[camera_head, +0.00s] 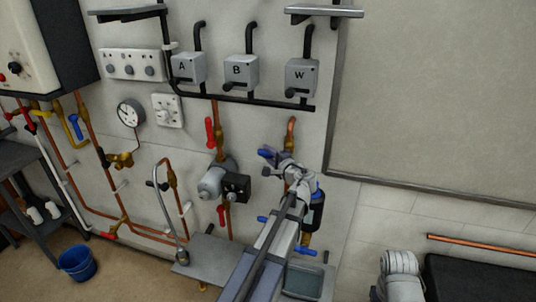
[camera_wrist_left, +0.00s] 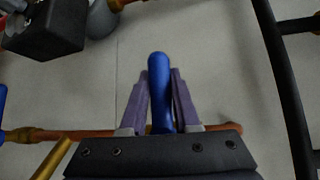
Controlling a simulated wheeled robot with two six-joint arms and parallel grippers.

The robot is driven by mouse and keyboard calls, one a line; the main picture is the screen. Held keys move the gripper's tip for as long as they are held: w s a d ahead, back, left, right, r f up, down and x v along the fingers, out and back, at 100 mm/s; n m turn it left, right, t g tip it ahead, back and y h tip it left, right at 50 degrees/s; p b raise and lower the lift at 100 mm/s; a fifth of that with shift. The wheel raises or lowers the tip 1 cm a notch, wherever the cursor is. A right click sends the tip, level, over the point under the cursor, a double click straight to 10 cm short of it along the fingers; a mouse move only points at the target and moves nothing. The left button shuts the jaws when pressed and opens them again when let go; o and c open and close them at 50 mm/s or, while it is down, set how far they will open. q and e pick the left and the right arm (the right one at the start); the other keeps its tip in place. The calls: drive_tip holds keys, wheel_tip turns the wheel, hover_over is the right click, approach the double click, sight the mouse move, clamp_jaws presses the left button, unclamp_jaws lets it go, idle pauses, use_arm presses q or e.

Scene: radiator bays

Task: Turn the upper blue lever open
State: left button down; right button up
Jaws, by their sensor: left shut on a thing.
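The upper blue lever (camera_head: 266,152) is on the copper pipe run right of the pump. It also shows in the left wrist view (camera_wrist_left: 158,80) as a long blue handle pointing up the picture. My left gripper (camera_head: 275,158) is at this lever, with its two purple fingers (camera_wrist_left: 159,100) one on each side of the handle, shut on it. The valve body behind is mostly hidden by my gripper and arm. My right gripper is in neither view.
A grey pump with a black box (camera_head: 236,187) is just left of the gripper. A red lever (camera_head: 210,133) is above it. Lower blue levers (camera_head: 262,219) sit below. A dark cylinder (camera_head: 316,208) is close on the right. A grey tray (camera_head: 303,281) is below.

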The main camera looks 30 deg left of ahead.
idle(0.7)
use_arm(q)
drive_tip(key=shift+f+n+h+p, duration=0.25)
drive_tip(key=shift+n+h+p, duration=0.2)
drive_tip(key=shift+p, duration=0.3)
drive_tip(key=shift+d+f+n+g+h+p, duration=0.15)
drive_tip(key=shift+f+n+g+h+p, duration=0.15)
drive_tip(key=shift+f+n+h+p, duration=0.5)
drive_tip(key=w+d+f+n+t+h+p, duration=0.1)
drive_tip(key=d+f+n+h+p, duration=0.2)
drive_tip(key=h, duration=0.8)
drive_tip(key=shift+d+f+n, duration=0.6)
drive_tip(key=shift+d+n, duration=0.75)
drive_tip(key=shift+w, duration=0.15)
drive_tip(key=c, duration=0.7)
unclamp_jaws()
drive_tip(key=shift+o, duration=0.2)
drive_tip(key=shift+r, duration=0.1)
